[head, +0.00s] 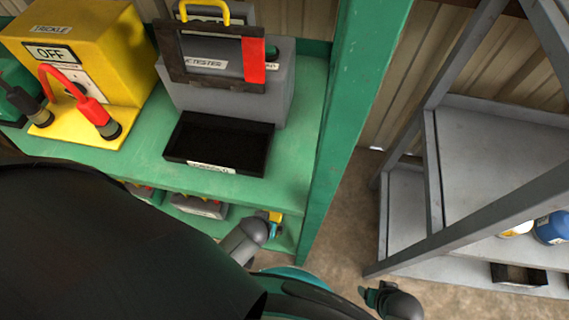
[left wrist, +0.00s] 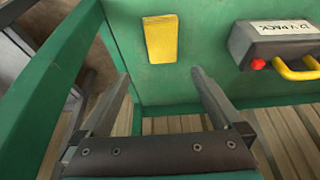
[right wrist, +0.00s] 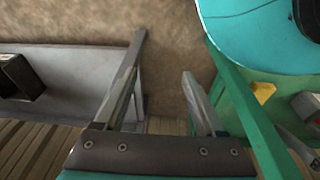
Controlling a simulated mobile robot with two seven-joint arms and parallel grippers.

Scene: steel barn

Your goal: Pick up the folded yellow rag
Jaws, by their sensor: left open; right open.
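The folded yellow rag (left wrist: 161,39) is a flat yellow rectangle on the green shelf in the left wrist view. My left gripper (left wrist: 161,72) is open and empty, and the rag shows beyond the gap between its fingertips, apart from them. In the head view a small yellow patch (head: 264,214), probably the rag, shows on the lower shelf, partly hidden. A yellow piece (right wrist: 263,92), probably the rag too, shows at the right of the right wrist view. My right gripper (right wrist: 164,53) is open and empty over the floor.
A grey pack (left wrist: 275,42) with a yellow handle and red knob stands right of the rag. A green post (head: 345,120) borders the shelf. On the upper shelf are a yellow box (head: 120,50), a grey tester (head: 225,98) and a black tray (head: 220,143). A grey rack (head: 490,150) stands right.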

